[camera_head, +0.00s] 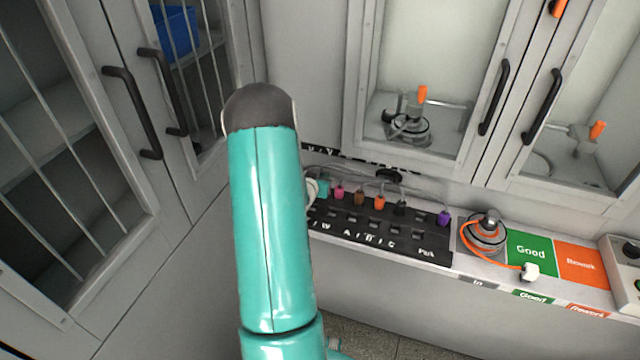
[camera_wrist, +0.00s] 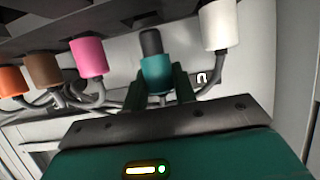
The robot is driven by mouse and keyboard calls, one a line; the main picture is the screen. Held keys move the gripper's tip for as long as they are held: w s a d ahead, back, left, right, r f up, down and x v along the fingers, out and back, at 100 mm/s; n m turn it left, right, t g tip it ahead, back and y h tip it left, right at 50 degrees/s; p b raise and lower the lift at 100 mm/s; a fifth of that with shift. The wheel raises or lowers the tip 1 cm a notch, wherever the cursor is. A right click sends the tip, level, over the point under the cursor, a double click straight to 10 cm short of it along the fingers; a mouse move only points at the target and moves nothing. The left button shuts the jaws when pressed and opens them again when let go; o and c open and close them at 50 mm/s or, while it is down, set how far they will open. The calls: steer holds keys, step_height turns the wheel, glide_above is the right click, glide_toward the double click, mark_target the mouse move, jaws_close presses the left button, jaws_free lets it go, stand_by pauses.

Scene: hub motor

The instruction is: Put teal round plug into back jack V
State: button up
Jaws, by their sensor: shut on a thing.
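The teal round plug (camera_wrist: 155,74) has a dark tip that points up toward the underside of a dark jack panel (camera_wrist: 110,14) in the wrist view. My gripper (camera_wrist: 156,88) is shut on its teal body, one finger on each side. The tip is close to an opening in the panel; I cannot tell whether it touches. In the head view a teal plug (camera_head: 323,187) shows just right of my arm, beside the black jack board (camera_head: 432,246). My gripper is hidden there behind the arm. I cannot make out which opening is back jack V.
A white plug (camera_wrist: 220,25) is close on the right; pink (camera_wrist: 88,57), brown (camera_wrist: 42,68) and orange (camera_wrist: 11,80) plugs are on the left. Cables hang behind. A purple plug (camera_head: 444,217) and hub motor (camera_head: 486,234) are farther right. Cabinets stand close at left and behind.

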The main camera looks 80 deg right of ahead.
steer(key=shift+f, duration=1.4)
steer(key=shift+f, duration=0.15)
steer(key=o, duration=1)
steer(key=shift+a+r, duration=0.2)
steer(key=v, duration=1.1)
steer(key=shift+a+r, duration=0.2)
steer(key=shift+a, duration=0.1)
